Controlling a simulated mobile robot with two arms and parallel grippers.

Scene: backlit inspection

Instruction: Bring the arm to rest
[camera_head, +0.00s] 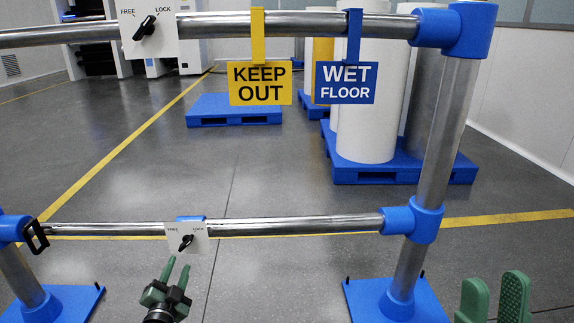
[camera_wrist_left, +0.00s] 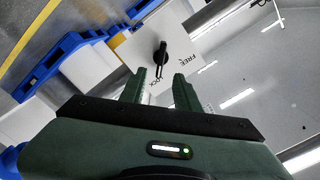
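My left gripper (camera_head: 177,266) stands at the bottom centre of the head view, just below and in front of the lower white FREE/LOCK plate (camera_head: 174,232). Its green fingers are apart with nothing between them. In the left wrist view the open fingers (camera_wrist_left: 159,86) point at a white FREE/LOCK plate (camera_wrist_left: 190,45) with a black knob (camera_wrist_left: 160,57). A gap to the knob seems to show, but I cannot tell its size. My right gripper (camera_head: 494,297) is at the lower right, its two green fingers apart and empty; its base is cut off.
A steel rail frame with blue joints (camera_head: 410,220) stands ahead. Its upper rail carries another FREE/LOCK plate (camera_head: 166,45), a yellow KEEP OUT sign (camera_head: 259,83) and a blue WET FLOOR sign (camera_head: 345,82). Blue pallets (camera_head: 235,117) and white rolls (camera_head: 371,115) stand behind.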

